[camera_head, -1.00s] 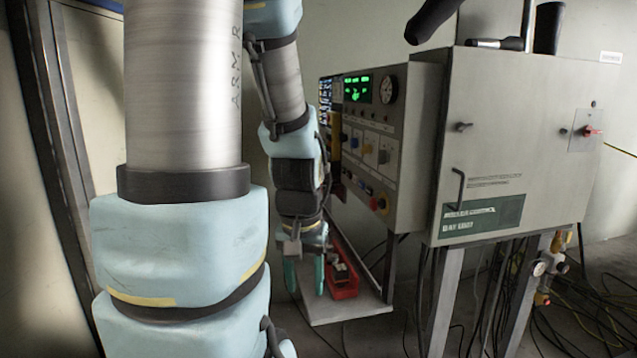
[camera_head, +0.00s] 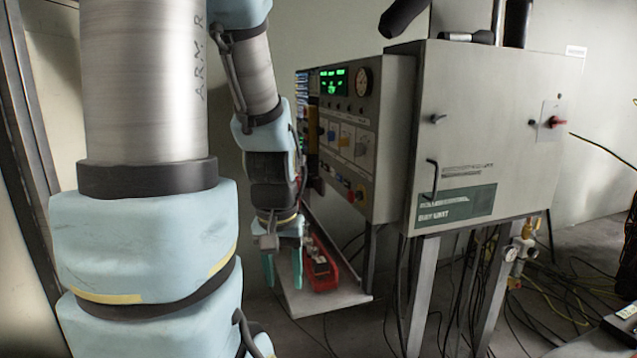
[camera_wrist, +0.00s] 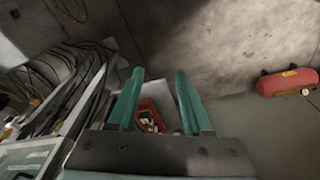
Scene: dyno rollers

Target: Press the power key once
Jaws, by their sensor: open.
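The control panel (camera_head: 345,130) is the grey console face left of the cabinet in the head view. It carries a green-lit display (camera_head: 333,81), a round gauge (camera_head: 362,82), several blue and yellow switches, and a red button (camera_head: 360,194) low on its right. I cannot tell which control is the power key. My gripper (camera_head: 283,282) points down, open and empty, left of the panel's lower part and above the shelf. In the wrist view its two teal fingers (camera_wrist: 160,74) are apart.
A red tray (camera_head: 321,284) with small items sits on the shelf (camera_head: 325,304) below the panel. A grey cabinet (camera_head: 535,100) stands at right. Cables lie on the floor. A red tank (camera_wrist: 287,82) lies at right in the wrist view, with bare floor between.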

